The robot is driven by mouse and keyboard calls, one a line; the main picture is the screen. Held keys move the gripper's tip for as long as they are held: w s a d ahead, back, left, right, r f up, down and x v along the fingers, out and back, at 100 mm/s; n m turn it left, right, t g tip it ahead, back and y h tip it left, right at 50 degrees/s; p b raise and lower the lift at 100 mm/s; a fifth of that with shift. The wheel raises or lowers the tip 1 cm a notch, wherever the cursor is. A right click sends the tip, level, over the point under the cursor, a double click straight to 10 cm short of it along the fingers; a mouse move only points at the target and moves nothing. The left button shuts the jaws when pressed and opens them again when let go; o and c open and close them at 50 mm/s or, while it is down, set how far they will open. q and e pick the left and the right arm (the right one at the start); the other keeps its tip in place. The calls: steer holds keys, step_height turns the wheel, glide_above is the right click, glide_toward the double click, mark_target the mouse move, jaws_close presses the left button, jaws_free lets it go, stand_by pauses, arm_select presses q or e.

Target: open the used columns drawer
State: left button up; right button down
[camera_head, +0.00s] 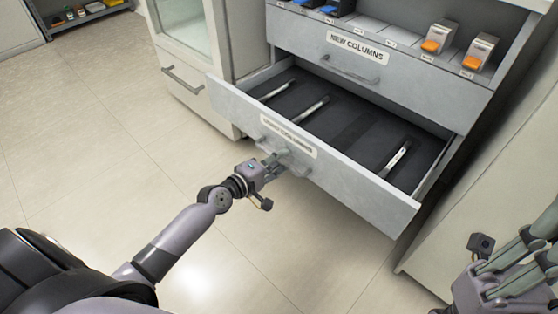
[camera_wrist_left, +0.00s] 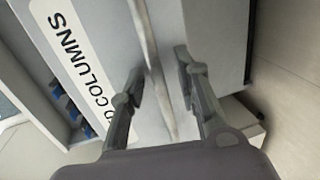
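The used columns drawer (camera_head: 320,165) is pulled well out, with its dark inside showing. Its label (camera_head: 289,136) is partly hard to read. Its handle (camera_head: 284,145) is partly hidden by my left gripper (camera_head: 279,163), which is at the drawer front. In the left wrist view the bar handle (camera_wrist_left: 152,65) runs between the two fingers of my left gripper (camera_wrist_left: 158,82). The fingers are spread on either side of the bar, with gaps visible. My right gripper (camera_head: 535,245) is at the lower right, cut by the picture's edge, away from the drawer.
Inside the drawer lie a few thin columns (camera_head: 396,158). Above is the shut NEW COLUMNS drawer (camera_head: 385,72), with blue and orange items on the shelf over it. A glass-fronted cabinet (camera_head: 190,40) stands to the left. The floor (camera_head: 110,150) at left is clear.

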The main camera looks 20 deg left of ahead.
arm_select(q)
steer(key=shift+s, duration=0.1)
steer(key=v, duration=1.2)
